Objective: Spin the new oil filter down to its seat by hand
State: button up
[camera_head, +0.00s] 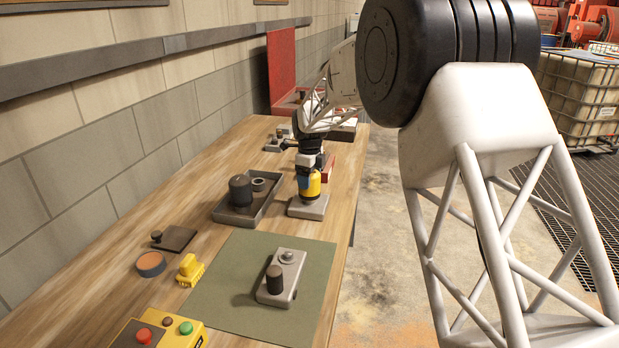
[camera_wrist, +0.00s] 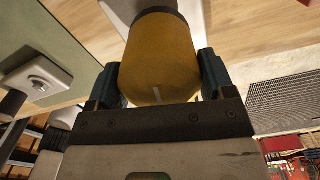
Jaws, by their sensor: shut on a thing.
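The new oil filter, a yellow canister (camera_head: 314,184), stands upright at a small grey block (camera_head: 308,209) on the bench. My gripper (camera_head: 309,180) is above it and shut on it. In the wrist view the filter (camera_wrist: 158,50) sits between the two dark fingers of my gripper (camera_wrist: 158,72), one on each side. A dark band (camera_wrist: 172,10) shows at the filter's far end, towards the grey block (camera_wrist: 122,10). I cannot tell whether the filter touches its seat.
A dark tray (camera_head: 228,214) left of the filter holds a black canister (camera_head: 240,190) and a ring (camera_head: 262,184). A green mat (camera_head: 225,290) nearer me carries a grey block (camera_head: 287,270) with a dark cylinder. A yellow button box (camera_head: 180,335) stands at the front.

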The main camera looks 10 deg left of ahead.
jog(key=shift+m, duration=3.5)
jog(key=o, duration=1.1)
jog(key=shift+r, duration=3.9)
